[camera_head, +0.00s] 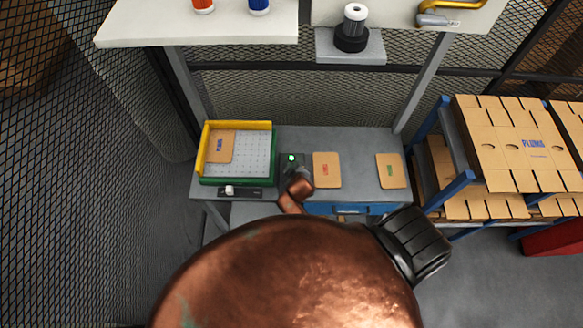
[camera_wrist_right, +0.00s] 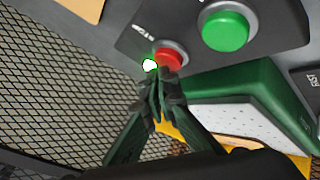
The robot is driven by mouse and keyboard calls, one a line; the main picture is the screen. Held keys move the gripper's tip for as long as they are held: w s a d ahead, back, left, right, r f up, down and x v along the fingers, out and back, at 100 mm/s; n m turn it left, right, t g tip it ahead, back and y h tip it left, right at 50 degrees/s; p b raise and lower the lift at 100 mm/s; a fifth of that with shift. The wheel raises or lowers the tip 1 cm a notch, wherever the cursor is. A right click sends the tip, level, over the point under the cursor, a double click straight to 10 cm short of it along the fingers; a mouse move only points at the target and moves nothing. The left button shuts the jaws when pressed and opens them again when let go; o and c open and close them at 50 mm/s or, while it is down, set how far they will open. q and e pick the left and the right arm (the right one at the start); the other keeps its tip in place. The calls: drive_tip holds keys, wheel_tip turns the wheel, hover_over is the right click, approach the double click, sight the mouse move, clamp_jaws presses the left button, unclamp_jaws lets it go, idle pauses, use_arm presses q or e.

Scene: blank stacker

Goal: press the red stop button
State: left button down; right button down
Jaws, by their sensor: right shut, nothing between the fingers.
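The red stop button (camera_wrist_right: 168,57) sits on a dark control panel (camera_wrist_right: 165,25), beside a larger green button (camera_wrist_right: 226,31). My right gripper (camera_wrist_right: 160,78) is shut and empty. Its dark fingertips are at the near edge of the red button and overlap it in the wrist view; I cannot tell whether they touch it. In the head view the panel (camera_head: 286,162) lies on the bench, and my copper-coloured arm hides most of it, with the red button out of sight. My left gripper is not in view.
A green and yellow framed tray (camera_head: 237,181) holding a tan card stands left of the panel. Two more tan cards (camera_head: 327,170) (camera_head: 391,170) lie on the grey bench (camera_head: 358,143). Racks of cartons (camera_head: 520,145) stand at right; mesh fencing (camera_head: 95,200) is at left.

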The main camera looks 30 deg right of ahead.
drive_tip(key=shift+f, duration=0.5)
idle(0.8)
drive_tip(key=shift+r+p, duration=0.8)
drive_tip(key=shift+r, duration=0.1)
wheel_tip(320, 180, up, 5)
drive_tip(key=p, duration=0.5)
drive_tip(key=shift+r, duration=0.15)
idle(0.7)
